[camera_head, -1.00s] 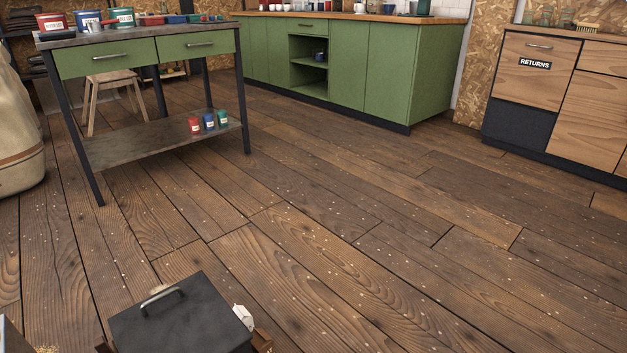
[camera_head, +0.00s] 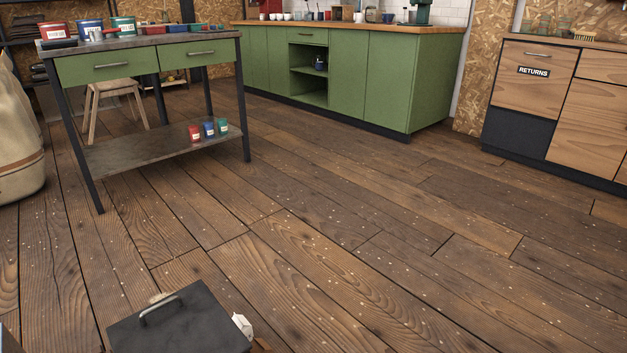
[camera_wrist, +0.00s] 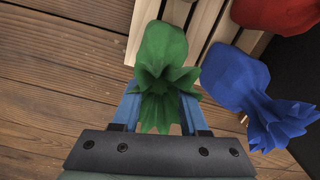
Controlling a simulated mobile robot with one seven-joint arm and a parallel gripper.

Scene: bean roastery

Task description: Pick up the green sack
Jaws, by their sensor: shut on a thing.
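In the wrist view the green sack (camera_wrist: 162,52) has a rounded body and a gathered, ruffled neck. My gripper (camera_wrist: 160,108) is shut on its neck, with one blue finger on each side. The sack's body lies over or against pale wooden slats (camera_wrist: 205,22); whether it touches them I cannot tell. In the head view neither the green sack nor my gripper can be made out.
A blue sack (camera_wrist: 232,75) lies just right of the green one, and a red sack (camera_wrist: 278,12) is beyond it. In the head view a dark lidded box (camera_head: 180,322) is at the bottom. A workbench (camera_head: 150,42) stands left; the wooden floor (camera_head: 330,240) ahead is clear.

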